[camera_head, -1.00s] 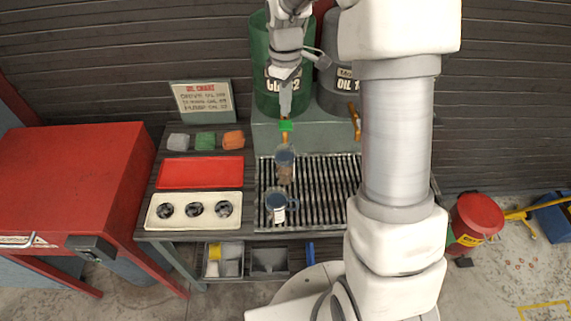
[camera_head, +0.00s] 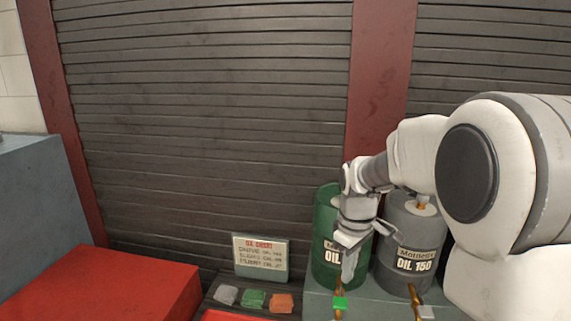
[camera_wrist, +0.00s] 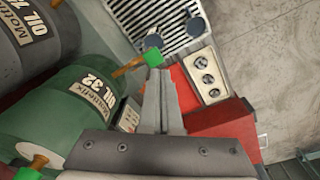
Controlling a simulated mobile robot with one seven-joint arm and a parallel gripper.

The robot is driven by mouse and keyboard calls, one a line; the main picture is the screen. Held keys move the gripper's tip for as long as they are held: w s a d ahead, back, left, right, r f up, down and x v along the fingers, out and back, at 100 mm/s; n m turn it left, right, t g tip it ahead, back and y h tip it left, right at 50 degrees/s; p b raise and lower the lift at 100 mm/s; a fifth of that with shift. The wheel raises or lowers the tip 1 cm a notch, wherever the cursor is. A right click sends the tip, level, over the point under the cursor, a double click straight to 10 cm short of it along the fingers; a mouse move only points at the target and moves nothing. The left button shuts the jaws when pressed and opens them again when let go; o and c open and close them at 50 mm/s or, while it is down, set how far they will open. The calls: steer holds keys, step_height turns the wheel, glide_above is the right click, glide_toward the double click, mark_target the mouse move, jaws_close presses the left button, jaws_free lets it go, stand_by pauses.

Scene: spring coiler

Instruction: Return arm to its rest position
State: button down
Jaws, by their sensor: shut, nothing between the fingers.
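My gripper (camera_head: 349,268) is shut and empty. In the head view it points down in front of the green oil drum (camera_head: 325,235), close above the green tap handle (camera_head: 340,303). In the wrist view my gripper (camera_wrist: 160,84) shows its fingers together, with the green tap handle (camera_wrist: 153,57) just beyond the tips. I cannot tell whether they touch. My arm reaches in from the right of the head view.
A grey oil drum (camera_head: 412,245) stands right of the green one. The wrist view shows the drip grate (camera_wrist: 150,15) with cups (camera_wrist: 196,27) and a white tray (camera_wrist: 208,76). A red cabinet (camera_head: 100,290) stands left. A sign (camera_head: 260,257) stands behind colored blocks.

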steer(key=s+r+m+t+b, duration=0.1)
steer(key=s+r+m+t, duration=0.1)
steer(key=s, duration=0.9)
steer(key=s+r+m+t+b, duration=0.1)
steer(key=s+r+m, duration=0.4)
steer(key=s, duration=0.6)
steer(key=shift+s+m+t, duration=0.25)
steer(key=shift+m+t, duration=0.45)
steer(key=shift+t, duration=0.2)
